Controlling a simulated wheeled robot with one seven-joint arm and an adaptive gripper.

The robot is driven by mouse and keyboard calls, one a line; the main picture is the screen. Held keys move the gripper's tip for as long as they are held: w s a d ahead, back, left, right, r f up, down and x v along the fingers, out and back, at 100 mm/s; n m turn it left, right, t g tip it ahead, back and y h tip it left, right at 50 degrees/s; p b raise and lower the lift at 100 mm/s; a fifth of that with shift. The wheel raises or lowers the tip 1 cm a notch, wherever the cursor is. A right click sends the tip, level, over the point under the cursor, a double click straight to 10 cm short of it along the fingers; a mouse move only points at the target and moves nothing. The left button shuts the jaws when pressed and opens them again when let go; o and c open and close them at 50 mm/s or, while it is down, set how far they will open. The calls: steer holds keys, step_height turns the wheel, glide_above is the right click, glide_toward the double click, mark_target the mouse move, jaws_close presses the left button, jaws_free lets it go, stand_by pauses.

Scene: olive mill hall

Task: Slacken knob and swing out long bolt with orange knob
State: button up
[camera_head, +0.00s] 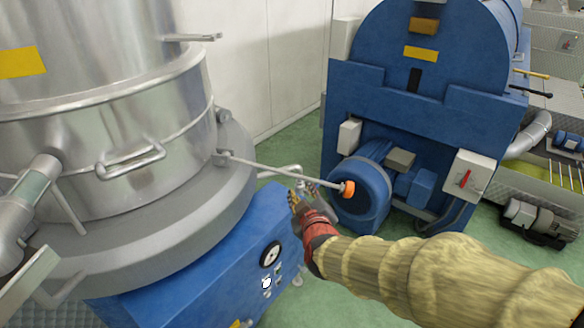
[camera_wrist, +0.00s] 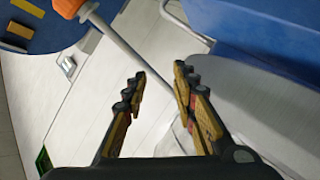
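The long bolt (camera_head: 285,173) is a thin grey rod. It sticks out from a bracket on the steel vessel's rim, pointing right, with the orange knob (camera_head: 347,189) at its free end. My gripper (camera_head: 303,193) is just below the rod, short of the knob. In the wrist view my gripper (camera_wrist: 160,76) is open, its two fingers apart. The bolt (camera_wrist: 122,45) slants down from the orange knob (camera_wrist: 68,7) at the top left, crosses the gap between the fingertips and passes behind the right finger. I cannot tell whether they touch.
The steel vessel (camera_head: 110,145) with its handles stands on the left, above a blue cabinet (camera_head: 225,262) with a gauge. A large blue machine (camera_head: 430,90) stands behind the knob. Green floor (camera_head: 345,285) shows between them.

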mark_target(292, 175)
steer(key=w+a+n+t+h, duration=0.1)
steer(key=w+n+t, duration=0.1)
steer(key=w+a+n+t+h+p, duration=0.1)
steer(key=w+n+t, duration=0.1)
steer(key=w, duration=0.1)
steer(key=w+a+n+t+h+p, duration=0.1)
steer(key=w+h, duration=0.1)
steer(key=w, duration=0.1)
steer(key=shift+w+f+n+t, duration=0.1)
steer(key=shift+w+n+t, duration=0.1)
steer(key=shift+n+t, duration=0.2)
stand_by(0.4)
jaws_close()
stand_by(0.8)
